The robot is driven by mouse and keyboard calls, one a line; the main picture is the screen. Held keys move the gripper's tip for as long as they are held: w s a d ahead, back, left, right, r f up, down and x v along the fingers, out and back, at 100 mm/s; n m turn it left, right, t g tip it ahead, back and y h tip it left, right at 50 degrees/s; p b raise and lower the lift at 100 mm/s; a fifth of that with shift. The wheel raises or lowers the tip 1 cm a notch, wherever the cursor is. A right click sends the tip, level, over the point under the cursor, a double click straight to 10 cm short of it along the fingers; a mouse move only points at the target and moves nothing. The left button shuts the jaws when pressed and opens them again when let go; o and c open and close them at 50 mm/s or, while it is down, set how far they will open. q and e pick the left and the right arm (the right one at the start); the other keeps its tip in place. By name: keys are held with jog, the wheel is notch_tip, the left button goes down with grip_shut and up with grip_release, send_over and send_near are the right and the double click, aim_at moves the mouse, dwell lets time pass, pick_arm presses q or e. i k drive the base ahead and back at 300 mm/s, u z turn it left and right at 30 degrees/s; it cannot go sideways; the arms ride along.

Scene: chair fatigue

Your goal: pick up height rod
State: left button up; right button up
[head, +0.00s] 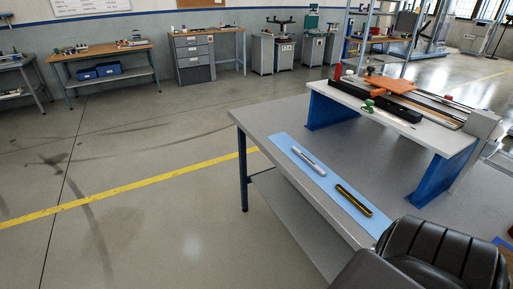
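Two rods lie apart on a light blue mat (287,145) along the front left edge of a grey table (262,118). One is a silver-white rod (309,161) near the middle of the mat. The other is a yellow and black rod (354,200), closer to me and to the right. I cannot tell from their looks which one is the height rod. Both lie flat, roughly in line with the mat. Neither of my grippers is in view.
A raised white platform on blue legs (431,174) stands on the table, carrying a black bar (375,102), an orange part (389,84) and a green item (369,105). A black padded chair (440,250) fills the lower right. Floor left of the table is clear.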

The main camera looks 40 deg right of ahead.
aim_at(315, 167)
jog(key=u, duration=0.05)
jog(key=i, duration=2.6)
jog(key=z, duration=2.85)
